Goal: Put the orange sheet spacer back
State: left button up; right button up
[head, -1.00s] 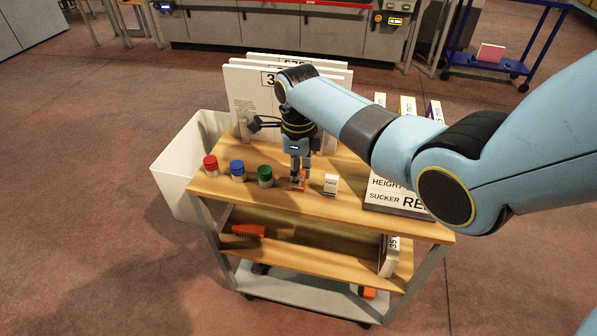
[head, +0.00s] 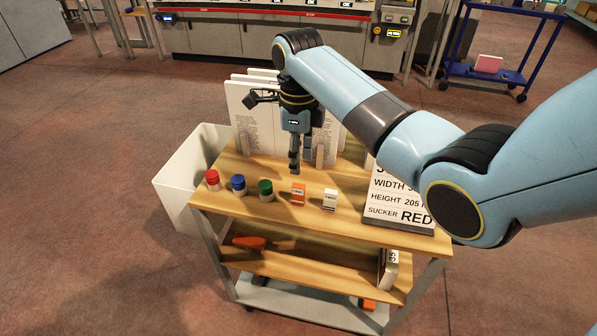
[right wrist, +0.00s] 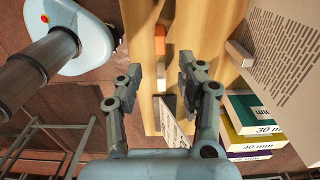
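The orange sheet spacer (head: 298,194) is a small upright block with a pale label. It stands on the cart's wooden top, between the green-capped jar and a white spacer (head: 330,200). In the right wrist view the orange spacer (right wrist: 160,40) stands beyond my fingertips. My right gripper (head: 294,168) points down above and behind the orange spacer, apart from it. In the right wrist view its fingers (right wrist: 173,72) are apart with nothing between them. My left gripper is in neither view.
Red (head: 212,180), blue (head: 238,185) and green (head: 265,190) capped jars stand left of the spacer. White boards (head: 243,112) stand behind. A sign reading RED (head: 400,203) is at right. A white bin (head: 180,183) adjoins the cart's left. Several labelled blocks (right wrist: 243,115) show in the wrist view.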

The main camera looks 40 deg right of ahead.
notch_tip(320, 180, up, 3)
jog(key=shift+f, duration=0.15)
dwell(0.4)
